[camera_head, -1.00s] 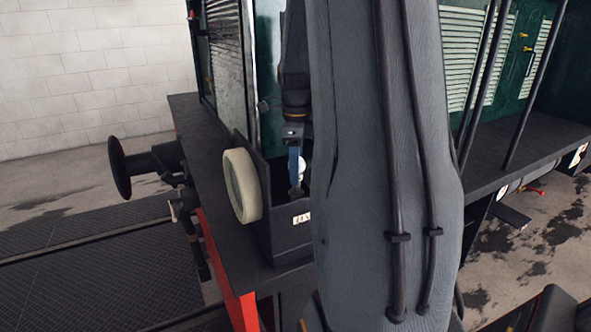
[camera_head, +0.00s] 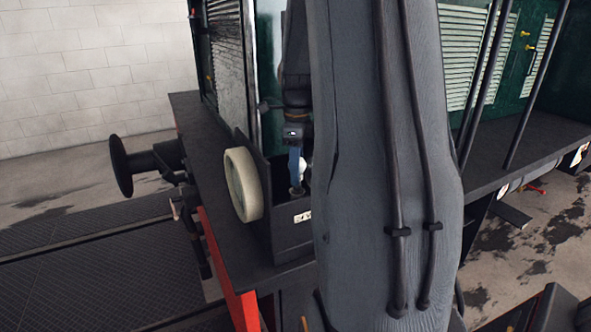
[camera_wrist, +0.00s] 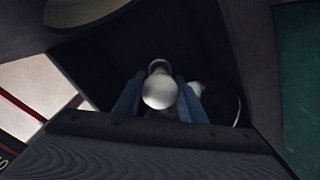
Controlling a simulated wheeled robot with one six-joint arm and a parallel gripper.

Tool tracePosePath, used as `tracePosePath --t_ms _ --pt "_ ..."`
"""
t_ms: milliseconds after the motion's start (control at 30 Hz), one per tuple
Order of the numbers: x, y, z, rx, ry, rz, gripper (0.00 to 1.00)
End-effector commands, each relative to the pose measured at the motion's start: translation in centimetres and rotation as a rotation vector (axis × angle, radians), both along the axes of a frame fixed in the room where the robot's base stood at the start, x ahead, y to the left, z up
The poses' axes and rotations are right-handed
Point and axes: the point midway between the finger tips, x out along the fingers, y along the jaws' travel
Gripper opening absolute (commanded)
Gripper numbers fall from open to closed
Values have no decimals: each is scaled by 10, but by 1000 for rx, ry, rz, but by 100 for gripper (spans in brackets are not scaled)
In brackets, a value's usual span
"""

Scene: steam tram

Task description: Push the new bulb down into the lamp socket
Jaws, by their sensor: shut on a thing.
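The white round bulb (camera_head: 301,168) is upright inside the open-topped dark lamp box (camera_head: 290,246). My gripper (camera_head: 296,172) reaches down into the box with its blue fingers on the bulb. In the wrist view the bulb (camera_wrist: 158,88) sits between the two blue fingers, and my gripper (camera_wrist: 160,98) is shut on it. A small pale round part at the bottom of the box, below the bulb, looks like the lamp socket (camera_head: 297,191). How far the bulb's base sits in it is hidden.
The lamp's round cream lens ring (camera_head: 229,184) is on the box's left side. The dark box walls stand close around my fingers. A dark buffer (camera_head: 121,166) is further left. My own arm hides much of the middle of the head view.

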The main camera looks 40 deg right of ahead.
Motion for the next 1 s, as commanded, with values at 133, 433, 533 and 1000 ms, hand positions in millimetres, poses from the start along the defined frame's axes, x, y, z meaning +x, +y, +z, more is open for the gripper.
tracePosePath --t_ms 133,433,533,1000 --pt "0 0 0 0 0 0 15" --pt "0 0 -6 0 0 0 15" --pt "0 0 -8 0 0 0 15" --pt "0 0 -19 1 1 0 15"
